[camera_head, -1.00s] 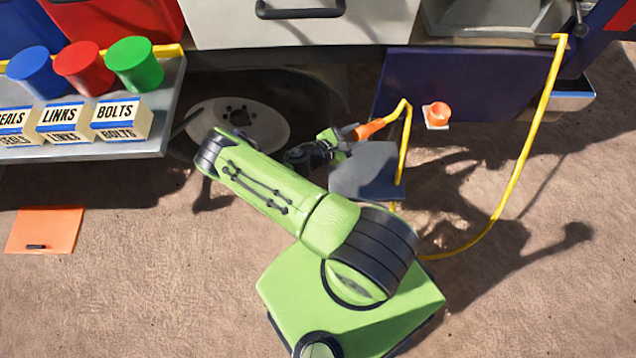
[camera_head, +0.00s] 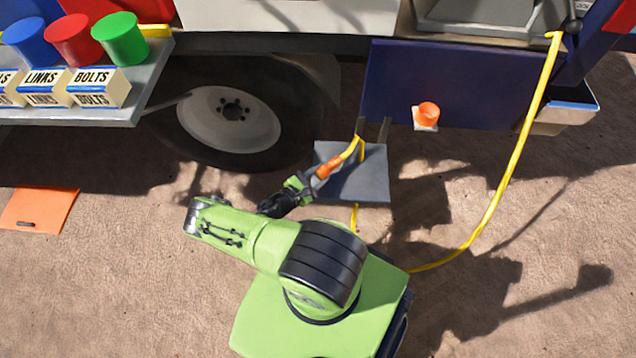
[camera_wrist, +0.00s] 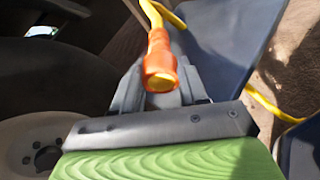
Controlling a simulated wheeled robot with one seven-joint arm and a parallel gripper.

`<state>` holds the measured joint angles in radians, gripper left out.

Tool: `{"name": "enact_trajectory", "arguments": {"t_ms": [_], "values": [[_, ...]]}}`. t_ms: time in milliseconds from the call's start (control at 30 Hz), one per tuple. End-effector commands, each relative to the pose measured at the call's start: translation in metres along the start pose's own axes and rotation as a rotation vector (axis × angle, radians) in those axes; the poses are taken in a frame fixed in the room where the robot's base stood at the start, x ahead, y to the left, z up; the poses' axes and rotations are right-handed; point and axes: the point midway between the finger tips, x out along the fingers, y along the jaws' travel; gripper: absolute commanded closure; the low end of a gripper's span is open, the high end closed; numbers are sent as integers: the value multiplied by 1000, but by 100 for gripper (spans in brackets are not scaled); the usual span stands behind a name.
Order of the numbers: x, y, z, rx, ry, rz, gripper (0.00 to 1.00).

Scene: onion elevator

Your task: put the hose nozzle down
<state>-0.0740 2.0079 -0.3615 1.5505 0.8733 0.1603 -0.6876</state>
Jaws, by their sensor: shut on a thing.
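The hose nozzle is orange (camera_head: 327,167) with a yellow hose (camera_head: 513,180) joined to it. My gripper (camera_head: 311,181) is shut on the nozzle, at the left edge of a grey-blue plate (camera_head: 364,186) beside the truck. In the wrist view the nozzle (camera_wrist: 160,62) stands between my fingers with its open end toward the camera. The hose rises from the nozzle over the plate. Whether the nozzle touches the plate cannot be told.
A wheel (camera_head: 232,112) is behind my gripper. A shelf (camera_head: 150,95) with blue, red and green cups and labelled boxes is at the left. An orange mat (camera_head: 42,209) lies on open ground.

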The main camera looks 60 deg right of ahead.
Motion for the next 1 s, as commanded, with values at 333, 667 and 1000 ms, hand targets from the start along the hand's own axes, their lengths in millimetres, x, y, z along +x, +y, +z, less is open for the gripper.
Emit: {"name": "enact_trajectory", "arguments": {"t_ms": [333, 667, 1000], "values": [[8, -13, -30, 0, -2, 0, 96], [8, -13, -30, -1, 0, -1, 47], [-47, -10, -29, -3, 5, 4, 47]]}}
